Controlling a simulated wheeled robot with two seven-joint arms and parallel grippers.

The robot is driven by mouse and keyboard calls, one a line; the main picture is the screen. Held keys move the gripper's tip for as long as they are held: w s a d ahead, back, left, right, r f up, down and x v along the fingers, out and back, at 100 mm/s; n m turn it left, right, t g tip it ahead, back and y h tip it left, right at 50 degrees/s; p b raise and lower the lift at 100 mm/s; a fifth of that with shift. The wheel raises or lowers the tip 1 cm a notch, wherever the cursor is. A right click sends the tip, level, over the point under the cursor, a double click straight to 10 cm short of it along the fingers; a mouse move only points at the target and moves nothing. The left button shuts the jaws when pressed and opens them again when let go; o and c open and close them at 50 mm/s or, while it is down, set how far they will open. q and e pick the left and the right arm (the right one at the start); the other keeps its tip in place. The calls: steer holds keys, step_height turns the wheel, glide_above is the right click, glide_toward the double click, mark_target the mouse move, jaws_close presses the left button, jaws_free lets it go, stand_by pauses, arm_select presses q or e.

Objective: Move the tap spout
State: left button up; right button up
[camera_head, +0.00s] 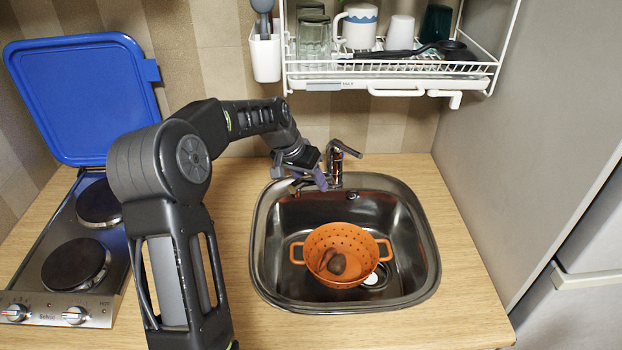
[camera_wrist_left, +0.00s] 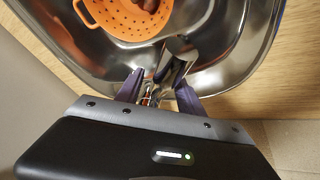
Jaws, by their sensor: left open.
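The chrome tap (camera_head: 337,160) stands at the back edge of the steel sink, with its lever pointing right. My left gripper (camera_head: 312,178) is just left of the tap in the head view and partly covers the spout. In the left wrist view the open purple fingers (camera_wrist_left: 159,91) sit on either side of the chrome tap spout (camera_wrist_left: 178,60), whose broad end reaches out over the basin. I cannot tell whether a finger touches it. My right gripper is not in view.
An orange colander (camera_head: 341,246) with brownish items inside sits in the sink (camera_head: 432,262). A dish rack (camera_head: 400,68) with glasses and mugs hangs above. A hob (camera_head: 70,250) with a raised blue lid (camera_head: 85,95) is at the left. Counter right of the sink is clear.

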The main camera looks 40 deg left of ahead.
arm_select(q)
steer(key=shift+c, duration=0.2)
jaws_close()
stand_by(1.2)
